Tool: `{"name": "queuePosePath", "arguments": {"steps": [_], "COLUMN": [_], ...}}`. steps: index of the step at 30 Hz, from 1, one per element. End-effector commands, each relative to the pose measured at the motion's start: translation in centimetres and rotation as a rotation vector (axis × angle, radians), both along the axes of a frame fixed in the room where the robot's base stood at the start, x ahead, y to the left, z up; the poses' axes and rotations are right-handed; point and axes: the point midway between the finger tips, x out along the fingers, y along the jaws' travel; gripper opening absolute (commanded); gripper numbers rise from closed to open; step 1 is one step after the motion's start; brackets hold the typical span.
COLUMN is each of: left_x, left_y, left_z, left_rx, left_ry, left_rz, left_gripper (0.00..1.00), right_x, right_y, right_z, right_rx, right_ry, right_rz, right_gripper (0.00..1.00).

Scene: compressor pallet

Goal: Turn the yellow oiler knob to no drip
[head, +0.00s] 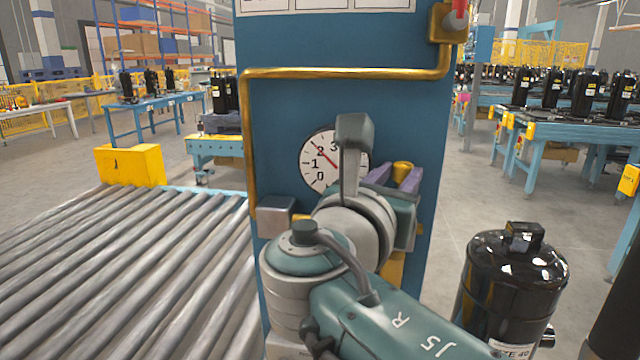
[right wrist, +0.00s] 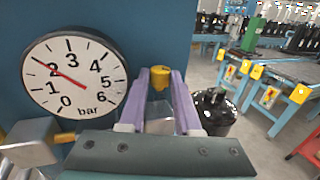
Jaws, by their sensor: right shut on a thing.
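The yellow oiler knob (head: 402,171) is on the blue panel (head: 340,100), right of the round gauge. My right gripper (head: 397,177) is shut on it, with one purple finger on each side. In the right wrist view the knob (right wrist: 160,76) shows between the fingertips of my right gripper (right wrist: 161,88). Any mark on the knob is too small to read. The oiler body below it is mostly hidden by my gripper. My left gripper is not in view.
A pressure gauge (right wrist: 74,95) has its red needle near 2. A brass pipe (head: 350,72) runs across the panel and down its left edge. A metal block (head: 274,216) sits left of my wrist. A roller conveyor (head: 120,270) is at left; a black compressor (head: 510,285) stands at right.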

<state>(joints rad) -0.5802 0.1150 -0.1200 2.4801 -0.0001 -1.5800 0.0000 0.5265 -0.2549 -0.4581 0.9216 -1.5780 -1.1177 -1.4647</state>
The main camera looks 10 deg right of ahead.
Motion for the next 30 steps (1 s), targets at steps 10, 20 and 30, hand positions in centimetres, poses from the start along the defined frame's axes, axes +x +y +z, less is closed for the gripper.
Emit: {"name": "queuePosePath", "arguments": {"steps": [10,20,30], "left_x": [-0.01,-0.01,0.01], "left_y": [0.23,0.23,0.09], "left_z": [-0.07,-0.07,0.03], "left_rx": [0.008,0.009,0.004], "left_ry": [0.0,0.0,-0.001], "left_rz": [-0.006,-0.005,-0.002], "left_gripper": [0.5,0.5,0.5], "right_x": [0.02,0.04,0.17], "right_y": [0.0,0.02,-0.09], "right_z": [0.03,0.03,0.07], "right_rx": [0.001,0.0,0.0], "right_ry": [0.0,0.0,0.0], "right_rz": [-0.004,-0.002,0.002], "right_gripper": [0.0,0.62,0.62]}}
